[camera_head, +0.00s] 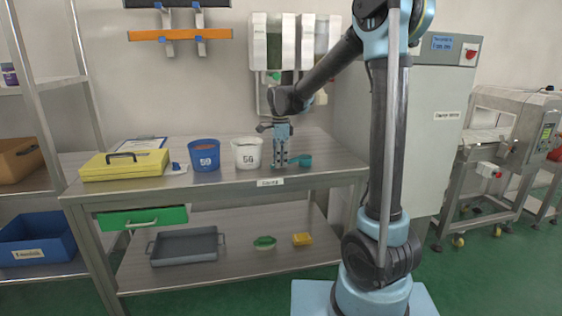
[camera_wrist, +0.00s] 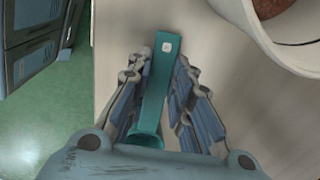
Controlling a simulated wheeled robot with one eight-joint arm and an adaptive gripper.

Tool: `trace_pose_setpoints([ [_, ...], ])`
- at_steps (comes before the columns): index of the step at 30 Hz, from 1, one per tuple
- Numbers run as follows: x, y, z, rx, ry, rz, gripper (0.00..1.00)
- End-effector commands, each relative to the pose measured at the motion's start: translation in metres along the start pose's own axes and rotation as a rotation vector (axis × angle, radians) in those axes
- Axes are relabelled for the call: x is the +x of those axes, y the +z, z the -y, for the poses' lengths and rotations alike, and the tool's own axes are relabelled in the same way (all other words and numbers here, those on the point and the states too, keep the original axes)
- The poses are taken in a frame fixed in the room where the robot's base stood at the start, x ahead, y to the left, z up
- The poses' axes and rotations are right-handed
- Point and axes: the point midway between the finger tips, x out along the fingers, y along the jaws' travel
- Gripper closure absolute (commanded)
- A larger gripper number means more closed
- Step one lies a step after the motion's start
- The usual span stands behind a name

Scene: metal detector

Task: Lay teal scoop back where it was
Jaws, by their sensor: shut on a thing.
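The teal scoop (camera_head: 300,160) is at the right part of the steel table's top, right of the white bucket marked 56 (camera_head: 246,153). In the wrist view its flat teal handle (camera_wrist: 160,85) runs between my fingers, and its round end (camera_wrist: 146,138) is partly hidden at the gripper's base. My gripper (camera_head: 280,163) points down and is shut on the scoop; it also shows in the wrist view (camera_wrist: 158,95). The scoop is at or just above the table top (camera_head: 335,168); I cannot tell whether it touches.
A blue bucket marked 59 (camera_head: 204,156) stands left of the white one. A yellow case (camera_head: 123,166) lies at the table's left. The bucket rim (camera_wrist: 262,38) is close to the right in the wrist view. The table edge is close on the left there.

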Motion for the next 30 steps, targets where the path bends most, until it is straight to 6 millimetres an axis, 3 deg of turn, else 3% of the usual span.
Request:
trace_pose_setpoints([
  [2, 0.002, 0.000, 0.000, 0.000, 0.000, 0.000, 1.00],
  [3, 0.001, 0.000, 0.000, 0.000, 0.000, 0.000, 0.73],
  [5, 0.001, 0.000, 0.000, 0.000, 0.000, 0.000, 0.60],
  [19, -0.006, 0.000, 0.000, 0.000, 0.000, 0.000, 0.60],
  [30, -0.066, 0.000, 0.000, 0.000, 0.000, 0.000, 0.60],
])
